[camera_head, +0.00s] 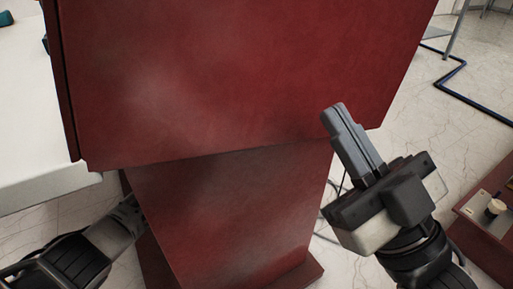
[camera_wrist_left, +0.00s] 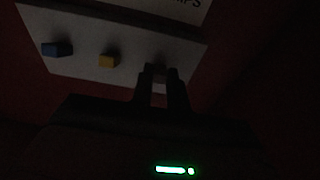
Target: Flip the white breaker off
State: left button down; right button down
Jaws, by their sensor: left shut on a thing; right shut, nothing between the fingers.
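In the dark left wrist view, a pale panel (camera_wrist_left: 85,40) carries a blue breaker (camera_wrist_left: 57,49), a yellow breaker (camera_wrist_left: 109,61) and, at its right end, the white breaker (camera_wrist_left: 159,87), which shows dim and grey. My left gripper (camera_wrist_left: 162,75) is shut on the white breaker, with a finger on each side of it, hiding part of it. In the head view my left arm goes behind the red stand and its fingertips are hidden. My right gripper (camera_head: 334,116) is shut and empty, in front of the stand's right side.
A large red cabinet (camera_head: 240,75) on a red pedestal (camera_head: 230,210) fills the middle of the head view. A white table (camera_head: 35,150) is at the left. A red-brown unit with a knob (camera_head: 496,207) is at the right edge. A dark cable lies on the floor.

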pick_arm(q)
jog(key=shift+f+t+h, duration=0.3)
jog(key=shift+t+h, duration=0.1)
jog(key=shift+h, duration=0.2)
jog(key=c, duration=1.4)
grip_release()
jog(key=shift+o, duration=0.2)
